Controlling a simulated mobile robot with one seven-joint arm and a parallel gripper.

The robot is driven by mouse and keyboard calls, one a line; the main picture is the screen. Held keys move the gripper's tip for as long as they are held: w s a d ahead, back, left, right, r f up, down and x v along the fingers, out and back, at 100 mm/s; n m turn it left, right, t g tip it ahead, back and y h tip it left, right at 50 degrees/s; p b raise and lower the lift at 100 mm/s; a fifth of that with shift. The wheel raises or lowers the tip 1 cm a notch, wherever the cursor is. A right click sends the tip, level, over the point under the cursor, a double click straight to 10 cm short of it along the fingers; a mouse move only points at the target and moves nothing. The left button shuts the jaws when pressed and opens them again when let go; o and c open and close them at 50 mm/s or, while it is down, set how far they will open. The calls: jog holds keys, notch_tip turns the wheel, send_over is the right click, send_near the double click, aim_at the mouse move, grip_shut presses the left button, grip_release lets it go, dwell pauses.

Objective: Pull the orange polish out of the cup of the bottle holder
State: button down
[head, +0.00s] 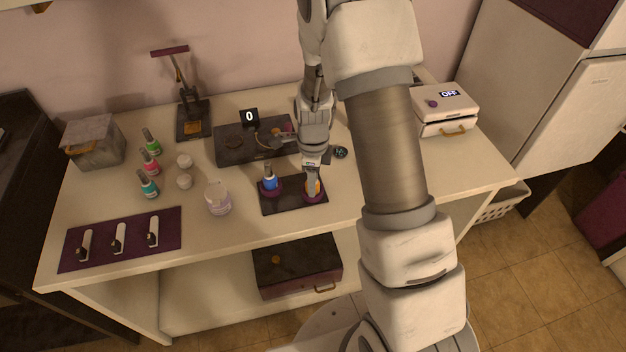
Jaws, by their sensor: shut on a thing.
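The bottle holder (291,207) is a dark plate near the front middle of the table, with two purple cups. The orange polish (313,187) is in the right cup (314,197), upright as far as I can see, its upper part hidden by my gripper. My gripper (312,173) comes down from above and is shut on the top of the orange polish. A blue polish (270,178) stands in the left cup, just left of my gripper. Whether the bottle's base is clear of the cup floor is hidden.
Left of the holder stand an open clear jar (218,198) and several polish bottles (149,161). A dark device (250,145) with a "0" display lies behind. A purple mat (120,239) is at front left. The table right of the holder is mostly free, partly hidden by my arm.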

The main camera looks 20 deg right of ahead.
jog(key=shift+r+p, duration=0.55)
jog(key=shift+r, duration=0.15)
dwell(0.9)
jog(key=shift+r+p, duration=1.2)
jog(key=shift+r, duration=0.35)
